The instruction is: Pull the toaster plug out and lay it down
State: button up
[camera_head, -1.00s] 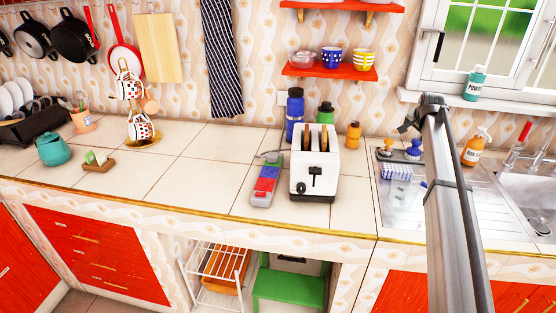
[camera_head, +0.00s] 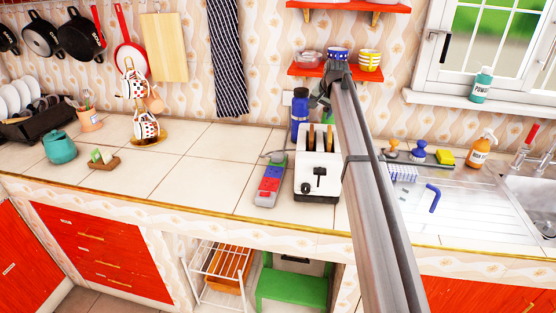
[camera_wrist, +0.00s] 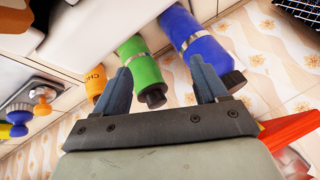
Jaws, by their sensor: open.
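The white toaster (camera_head: 319,178) stands on the tiled counter with two brown slices in its slots. To its left lies a grey strip with red and blue parts (camera_head: 268,180), and a dark cord (camera_head: 272,155) shows near its far end. I cannot make out the toaster plug for certain. A light wall plate (camera_head: 287,98) sits behind, left of the blue bottle. My gripper (camera_head: 322,97) is above and behind the toaster, by the bottles. In the wrist view my gripper (camera_wrist: 160,70) is open, with nothing between its fingers.
A blue bottle (camera_wrist: 200,45), a green bottle (camera_wrist: 145,72) and an orange jar (camera_wrist: 96,88) stand close to my gripper. The red shelf (camera_head: 300,71) with cups hangs near it. The sink area (camera_head: 455,195) is on the right.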

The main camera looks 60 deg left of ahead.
jog(key=s+a+n+g+h, duration=0.15)
jog(key=s+a, duration=0.45)
jog(key=s, duration=0.7)
jog(key=n+h, duration=0.2)
jog(key=h, duration=0.3)
send_over(278, 154)
jog(key=shift+g+y, duration=0.25)
jog(key=shift+g, duration=0.2)
notch_tip(278, 154, down, 6)
jog(key=shift+f, duration=0.1)
jog(key=shift+f, duration=4.45)
